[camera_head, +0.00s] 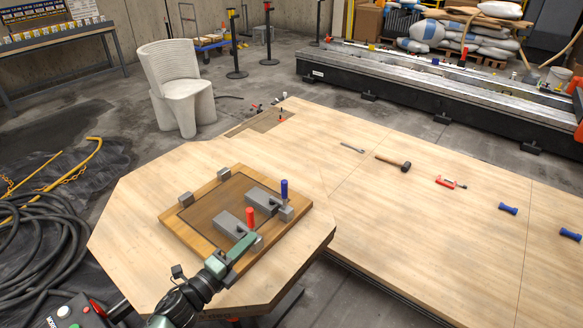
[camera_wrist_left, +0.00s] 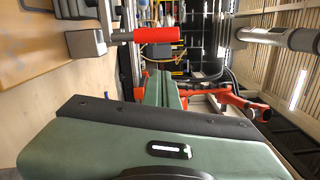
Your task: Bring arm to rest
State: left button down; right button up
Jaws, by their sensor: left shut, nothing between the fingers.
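My left arm comes in from the bottom left of the head view. Its green gripper (camera_head: 247,242) is shut and empty over the near edge of a wooden board (camera_head: 178,222). It is close beside a clamp with a red handle (camera_head: 250,218), and I cannot tell whether they touch. In the left wrist view the green fingers (camera_wrist_left: 163,88) are together, and the red handle (camera_wrist_left: 158,35) stands out beside them. A second clamp with a blue handle (camera_head: 284,189) is farther right on the board. My right gripper is in neither view.
The board lies on an octagonal wooden table (camera_head: 130,215). A long wooden platform (camera_head: 400,225) to the right holds a hammer (camera_head: 394,163), a red-handled tool (camera_head: 450,182) and blue tools (camera_head: 508,208). A pale chair (camera_head: 180,90) stands behind. Black hoses (camera_head: 40,245) lie at left.

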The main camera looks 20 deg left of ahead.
pick_arm(q)
jog(key=s+a+f+n+g+y, duration=0.2)
jog(key=s+f+n+g+y, duration=0.2)
jog(key=s+n+g+y, duration=0.9)
jog(key=s+d+f+n+g+h, duration=0.1)
jog(key=s+d+n+h, duration=0.35)
jog(key=s, duration=0.25)
jog(key=s+d+f+n+h, duration=0.1)
jog(key=s+d+n+h, duration=0.2)
jog(key=s+n, duration=0.3)
notch_tip(320, 180, down, 26)
jog(key=s+m+g, duration=0.1)
jog(key=s+m, duration=0.1)
jog(key=s+a+f+g, duration=0.1)
jog(key=s+a+f, duration=0.2)
jog(key=s+f, duration=1.3)
jog(key=shift+s, duration=0.5)
